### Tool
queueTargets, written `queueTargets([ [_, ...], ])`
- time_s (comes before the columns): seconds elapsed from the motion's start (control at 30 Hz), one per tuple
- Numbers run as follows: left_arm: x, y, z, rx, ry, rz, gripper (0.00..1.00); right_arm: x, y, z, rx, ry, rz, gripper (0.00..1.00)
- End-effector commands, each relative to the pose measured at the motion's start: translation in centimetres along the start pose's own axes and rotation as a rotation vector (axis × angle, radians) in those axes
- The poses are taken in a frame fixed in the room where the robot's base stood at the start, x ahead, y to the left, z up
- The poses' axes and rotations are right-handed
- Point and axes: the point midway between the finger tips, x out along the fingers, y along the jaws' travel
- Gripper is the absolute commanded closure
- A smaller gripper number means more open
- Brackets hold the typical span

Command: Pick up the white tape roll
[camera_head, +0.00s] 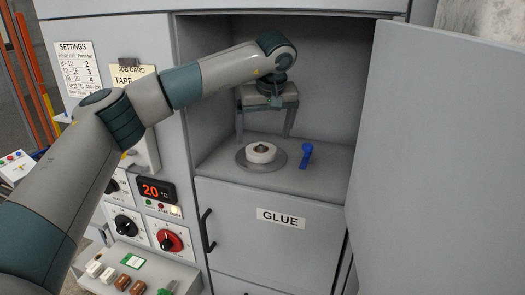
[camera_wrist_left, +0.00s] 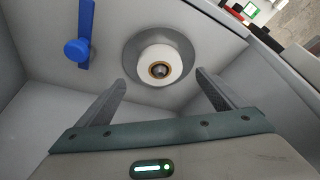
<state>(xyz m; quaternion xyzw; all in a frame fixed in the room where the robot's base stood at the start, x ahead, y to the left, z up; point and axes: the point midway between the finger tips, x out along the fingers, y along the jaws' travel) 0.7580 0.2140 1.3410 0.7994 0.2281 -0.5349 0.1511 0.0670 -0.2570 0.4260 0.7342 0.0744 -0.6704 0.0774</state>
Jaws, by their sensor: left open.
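The white tape roll (camera_head: 261,152) lies flat on a round grey disc (camera_head: 243,160) on the floor of the open cabinet compartment. It has a brown core with a dark middle. My left gripper (camera_head: 264,136) is open above and around the roll's position in the head view, with its fingers pointing down. In the left wrist view the tape roll (camera_wrist_left: 158,67) shows beyond and between the two spread fingers of the left gripper (camera_wrist_left: 160,90), apart from both. Nothing is between the fingers. My right gripper is not in view.
A blue handled object (camera_head: 306,155) lies on the shelf just right of the disc; it also shows in the left wrist view (camera_wrist_left: 80,45). Compartment walls close in on the sides. An open door (camera_head: 435,160) stands at right. A GLUE drawer (camera_head: 280,218) is below. Control knobs (camera_head: 170,240) are at left.

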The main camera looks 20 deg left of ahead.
Motion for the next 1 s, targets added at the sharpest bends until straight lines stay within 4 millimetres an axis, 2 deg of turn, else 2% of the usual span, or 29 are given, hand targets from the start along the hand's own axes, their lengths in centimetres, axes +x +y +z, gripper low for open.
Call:
queueTargets([
  [0.13, 0.7, -0.1, 0.0, 0.0, 0.0, -0.001, 0.09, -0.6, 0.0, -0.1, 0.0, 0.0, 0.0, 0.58],
  [0.4, 0.8, 0.0, 0.0, 0.0, 0.0, 0.0, 0.09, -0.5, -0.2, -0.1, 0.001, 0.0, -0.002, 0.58],
  [0.57, 1.1, 0.0, 0.0, 0.0, 0.0, -0.001, 0.09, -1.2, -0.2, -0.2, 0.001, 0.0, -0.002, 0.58],
  [0.77, 2.4, 0.2, 0.1, 0.001, -0.001, -0.002, 0.09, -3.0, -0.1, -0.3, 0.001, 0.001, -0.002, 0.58],
  [1.0, 5.0, 0.3, 0.2, -0.001, -0.002, -0.002, 0.09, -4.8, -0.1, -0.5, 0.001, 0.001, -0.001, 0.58],
])
